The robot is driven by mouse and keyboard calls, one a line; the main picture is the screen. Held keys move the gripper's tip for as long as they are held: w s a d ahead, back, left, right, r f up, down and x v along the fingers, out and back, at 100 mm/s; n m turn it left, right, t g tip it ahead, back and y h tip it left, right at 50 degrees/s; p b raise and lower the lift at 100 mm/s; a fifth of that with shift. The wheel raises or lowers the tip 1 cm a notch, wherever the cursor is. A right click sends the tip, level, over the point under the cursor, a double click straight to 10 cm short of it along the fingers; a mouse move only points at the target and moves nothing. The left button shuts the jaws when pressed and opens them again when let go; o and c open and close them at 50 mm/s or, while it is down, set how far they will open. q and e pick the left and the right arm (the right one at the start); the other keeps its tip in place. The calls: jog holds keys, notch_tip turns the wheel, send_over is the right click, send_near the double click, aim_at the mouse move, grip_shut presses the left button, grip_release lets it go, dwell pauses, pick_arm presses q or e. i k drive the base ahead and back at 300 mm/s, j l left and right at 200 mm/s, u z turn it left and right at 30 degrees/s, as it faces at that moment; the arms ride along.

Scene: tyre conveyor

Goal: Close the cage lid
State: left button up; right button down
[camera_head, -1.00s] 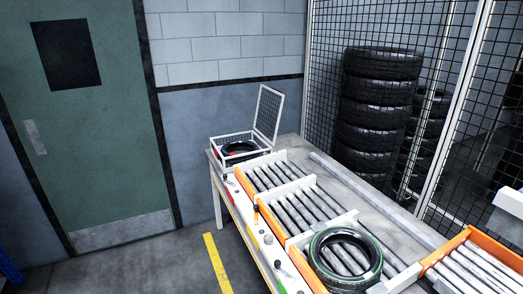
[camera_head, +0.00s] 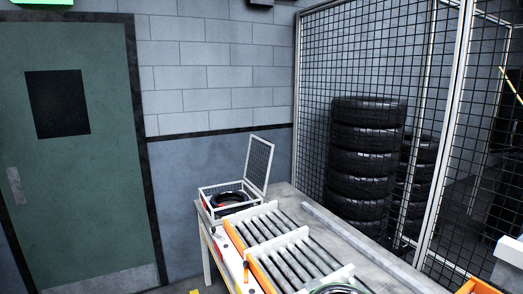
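A white wire cage (camera_head: 231,199) sits at the far left end of the conveyor table. Its mesh lid (camera_head: 258,164) stands open, raised upright at the cage's back right side. A dark tyre (camera_head: 232,198) lies inside the cage.
The roller conveyor (camera_head: 290,245) runs from the cage toward the front right, with white dividers and an orange edge. Another tyre (camera_head: 340,288) is cut off at the bottom edge. Stacked tyres (camera_head: 364,165) stand behind a wire mesh fence at the right. A green door (camera_head: 75,160) is at the left.

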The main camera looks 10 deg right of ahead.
aim_at(260, 163)
jog(key=i+j, duration=0.2)
jog(key=i, duration=0.3)
jog(key=i+j, duration=0.25)
jog(key=i, duration=0.2)
jog(key=i+j, duration=0.2)
jog(key=i, duration=0.3)
jog(key=i+j, duration=0.25)
jog(key=i, duration=0.25)
jog(key=k+u, duration=0.05)
